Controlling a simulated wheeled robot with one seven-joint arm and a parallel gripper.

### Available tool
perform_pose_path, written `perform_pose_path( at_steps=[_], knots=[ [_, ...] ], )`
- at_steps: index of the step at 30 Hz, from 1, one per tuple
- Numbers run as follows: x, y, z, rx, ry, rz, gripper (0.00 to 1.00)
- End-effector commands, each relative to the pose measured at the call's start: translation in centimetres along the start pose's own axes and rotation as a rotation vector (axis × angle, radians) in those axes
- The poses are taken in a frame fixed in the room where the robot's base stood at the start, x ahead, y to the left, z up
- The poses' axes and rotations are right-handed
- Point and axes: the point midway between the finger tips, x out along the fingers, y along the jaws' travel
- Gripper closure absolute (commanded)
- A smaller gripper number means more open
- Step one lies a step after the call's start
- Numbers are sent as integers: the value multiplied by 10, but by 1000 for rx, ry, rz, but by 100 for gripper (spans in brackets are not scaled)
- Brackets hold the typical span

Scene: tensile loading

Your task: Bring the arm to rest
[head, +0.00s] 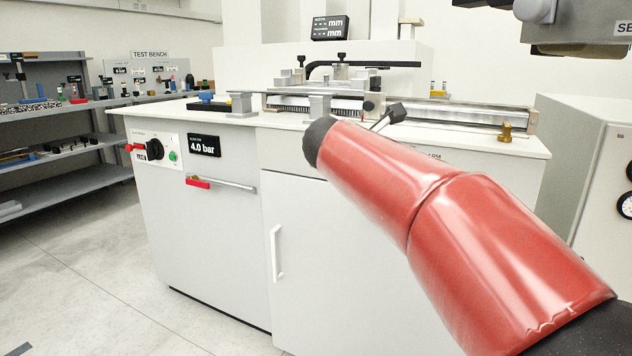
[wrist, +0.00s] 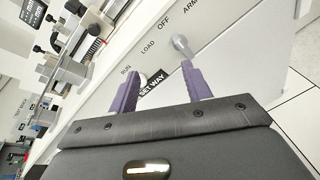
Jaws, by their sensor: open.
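My arm, in red covers, crosses the right half of the head view from the lower right up to the bench front. My gripper (wrist: 157,82) shows in the wrist view as two purple fingers spread apart, with nothing held between them. The fingers point at the white bench front (wrist: 215,55), which is marked RUN, LOAD, OFF and ARM. A grey round-ended knob (wrist: 181,45) stands just beyond the right fingertip. A dark SET WAY label (wrist: 153,88) shows between the fingers. I cannot tell whether a finger touches the bench. My arm hides part of the bench front in the head view.
The white bench (head: 215,235) carries a clamp and rail fixture (head: 320,100). A 4.0 bar display (head: 204,145) and a red-handled lever (head: 198,183) are on its front. Shelves (head: 70,115) stand at left, a grey cabinet (head: 570,150) at right.

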Motion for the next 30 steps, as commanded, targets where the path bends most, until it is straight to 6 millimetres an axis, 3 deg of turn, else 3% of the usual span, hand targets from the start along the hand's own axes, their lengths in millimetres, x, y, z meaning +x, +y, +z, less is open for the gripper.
perform_pose_path(
  at_steps=[5, 8, 12, 15, 18, 24, 30],
  knots=[
    [-16, -75, -11, 348, 129, -123, 51],
    [-36, -130, -27, 628, 210, -236, 51],
    [-83, -216, -70, 1127, 298, -470, 51],
    [-120, -264, -107, 1467, 318, -652, 51],
    [-150, -299, -142, 1749, 306, -820, 51],
    [-183, -331, -184, 2057, 262, -1021, 51],
    [-187, -334, -189, 2099, 253, -1052, 51]
  ],
)
